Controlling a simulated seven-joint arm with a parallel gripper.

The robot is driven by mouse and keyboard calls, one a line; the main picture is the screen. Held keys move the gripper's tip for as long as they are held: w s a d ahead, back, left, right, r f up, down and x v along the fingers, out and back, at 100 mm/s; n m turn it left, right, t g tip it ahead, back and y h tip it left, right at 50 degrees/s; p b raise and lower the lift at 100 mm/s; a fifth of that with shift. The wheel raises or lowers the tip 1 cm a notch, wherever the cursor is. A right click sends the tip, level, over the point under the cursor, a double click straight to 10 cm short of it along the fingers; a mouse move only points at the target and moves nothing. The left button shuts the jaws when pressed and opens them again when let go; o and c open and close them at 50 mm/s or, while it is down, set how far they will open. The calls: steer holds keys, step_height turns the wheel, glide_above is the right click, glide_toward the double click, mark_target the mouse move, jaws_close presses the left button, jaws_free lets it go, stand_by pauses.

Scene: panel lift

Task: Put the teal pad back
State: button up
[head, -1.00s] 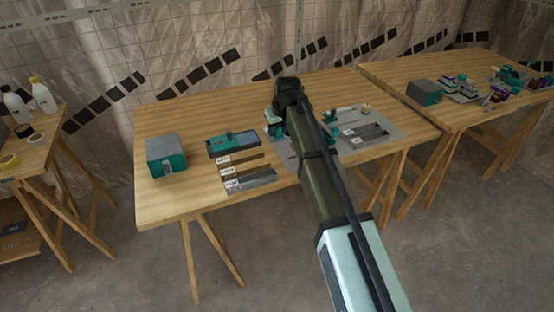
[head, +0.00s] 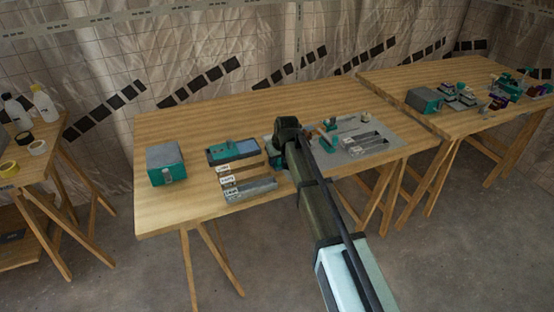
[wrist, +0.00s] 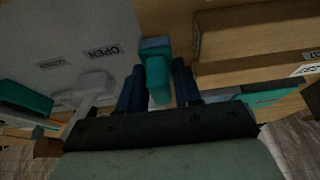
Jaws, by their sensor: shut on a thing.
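My gripper (wrist: 158,85) is shut on a teal block, which I take to be the teal pad (wrist: 154,62), between its two dark blue fingers in the wrist view. The pad's far end sticks out beyond the fingertips; whether it touches anything below is unclear. In the head view my gripper (head: 290,128) is over the left edge of a grey panel (head: 385,153). My arm hides the held pad and part of the panel there. In the wrist view the panel (wrist: 60,35) carries an "OPEN" label and a grey lever-like part.
A grey and teal box (head: 165,163) stands at the table's left. Another table with clutter stands right. Bottles and tape are at far left. The front-left tabletop is clear.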

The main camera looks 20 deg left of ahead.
steer(key=shift+f, duration=0.15)
steer(key=o, duration=0.9)
steer(key=shift+o, duration=0.2)
steer(key=v, duration=1.2)
